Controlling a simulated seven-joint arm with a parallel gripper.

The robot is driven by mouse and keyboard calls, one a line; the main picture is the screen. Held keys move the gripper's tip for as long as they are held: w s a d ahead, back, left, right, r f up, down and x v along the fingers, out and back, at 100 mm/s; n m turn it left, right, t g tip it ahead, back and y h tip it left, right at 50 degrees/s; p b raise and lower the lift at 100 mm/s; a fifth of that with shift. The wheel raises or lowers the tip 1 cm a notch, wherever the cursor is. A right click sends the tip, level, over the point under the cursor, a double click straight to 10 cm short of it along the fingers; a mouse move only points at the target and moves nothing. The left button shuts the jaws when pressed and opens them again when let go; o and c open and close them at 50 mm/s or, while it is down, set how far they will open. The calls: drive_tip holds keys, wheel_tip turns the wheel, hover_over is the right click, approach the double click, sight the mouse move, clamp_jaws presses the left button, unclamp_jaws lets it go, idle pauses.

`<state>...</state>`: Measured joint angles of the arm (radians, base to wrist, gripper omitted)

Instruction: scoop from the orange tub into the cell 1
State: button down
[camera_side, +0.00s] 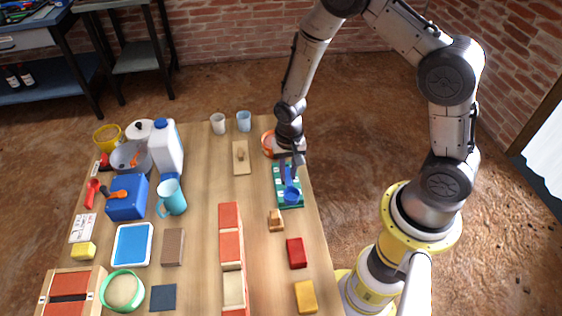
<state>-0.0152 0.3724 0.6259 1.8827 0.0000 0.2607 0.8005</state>
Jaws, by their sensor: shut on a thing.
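My gripper (290,165) is shut on the handle of a blue scoop (291,191). The scoop hangs below the fingers, with its bowl over a teal tray (297,204) that has light markings. I cannot tell which part of the tray is cell 1, and whether the bowl touches the tray or holds anything is too small to tell. The orange tub (267,142) stands just behind and left of my gripper, partly hidden by my wrist. Its contents cannot be made out.
A wooden board with a knob (241,158) lies left of the tray. A small wooden block (276,220), a red block (296,253) and a yellow block (305,296) lie in front. A long red-topped wall (231,250) stands at front left. Two cups (244,121) stand behind.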

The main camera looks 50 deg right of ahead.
drive_tip(key=shift+s, duration=0.1)
drive_tip(key=shift+w+r+n, duration=0.15)
drive_tip(key=shift+w+n, duration=0.15)
drive_tip(key=w+d+t+h, duration=0.1)
drive_tip(key=w+d, duration=1.5)
drive_tip(key=w, duration=0.4)
drive_tip(key=shift+s+d+f+t+h, duration=0.15)
drive_tip(key=shift+d+f+t+h, duration=0.35)
drive_tip(key=shift+f, duration=0.7)
drive_tip(key=shift+s+d+f+t+h, duration=0.2)
drive_tip(key=shift+d+f+t+h, duration=0.3)
drive_tip(key=shift+f, duration=0.65)
drive_tip(key=shift+s+d+f+t+h, duration=0.15)
drive_tip(key=shift+d+f+t+h, duration=0.15)
drive_tip(key=shift+d+f, duration=0.65)
drive_tip(key=shift+a+f, duration=0.25)
drive_tip(key=shift+a, duration=0.05)
